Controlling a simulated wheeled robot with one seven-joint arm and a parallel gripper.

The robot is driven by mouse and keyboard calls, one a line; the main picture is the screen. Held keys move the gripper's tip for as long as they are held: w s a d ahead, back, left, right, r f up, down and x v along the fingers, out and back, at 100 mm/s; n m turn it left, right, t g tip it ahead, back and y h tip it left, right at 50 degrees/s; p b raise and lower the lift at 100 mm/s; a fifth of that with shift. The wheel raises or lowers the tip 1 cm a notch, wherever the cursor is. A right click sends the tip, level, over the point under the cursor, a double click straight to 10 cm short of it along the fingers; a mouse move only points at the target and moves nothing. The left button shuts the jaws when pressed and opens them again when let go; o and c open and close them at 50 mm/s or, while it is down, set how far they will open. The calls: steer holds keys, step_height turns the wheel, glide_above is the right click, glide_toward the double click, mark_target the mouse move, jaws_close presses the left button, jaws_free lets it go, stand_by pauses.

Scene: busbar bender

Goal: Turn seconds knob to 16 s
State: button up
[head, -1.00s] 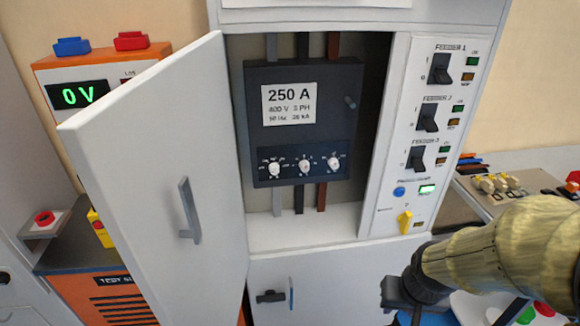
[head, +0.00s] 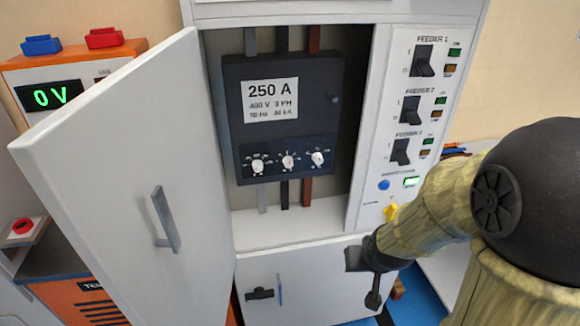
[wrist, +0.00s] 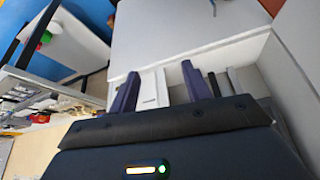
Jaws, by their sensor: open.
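The dark breaker unit (head: 290,115), labelled 250 A, is inside the open cabinet. Along its lower strip sit a left white knob (head: 257,166), a middle white knob (head: 288,162) and a right white knob (head: 317,158). Their markings are too small to read, so I cannot tell which is the seconds knob. My gripper (head: 366,272) is below and to the right of the knobs, in front of the cabinet's lower part and touching none of them. In the wrist view my gripper (wrist: 160,85) shows two dark purple fingers apart with nothing held; no knob is identifiable there.
The open cabinet door (head: 115,165) with its grey handle (head: 165,218) swings out on the left. Feeder switches (head: 411,110) and a yellow rotary handle (head: 391,211) are on the right panel. An orange test unit (head: 70,85) stands behind the door. Space before the breaker is clear.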

mark_target(289, 165)
steer(key=w+a+r+n+t+y+p, duration=0.1)
steer(key=w+a+r+n+t+y, duration=0.1)
steer(key=w+a+t, duration=0.4)
steer(key=w+a+r+n+t+y+p, duration=0.1)
steer(key=w+a+n+t+y, duration=0.1)
steer(key=w+a+t, duration=0.4)
steer(key=shift+w+a+r+n+y+p, duration=0.35)
steer(key=shift+w+a, duration=0.35)
steer(key=shift+a, duration=0.35)
steer(key=shift+w, duration=0.15)
steer(key=p+x, duration=0.6)
steer(key=x, duration=0.9)
steer(key=shift+w+a, duration=0.15)
steer(key=shift+w, duration=0.2)
steer(key=shift+w+a+f, duration=0.1)
steer(key=shift+w+a, duration=0.1)
steer(key=shift+w, duration=0.5)
steer(key=c, duration=1)
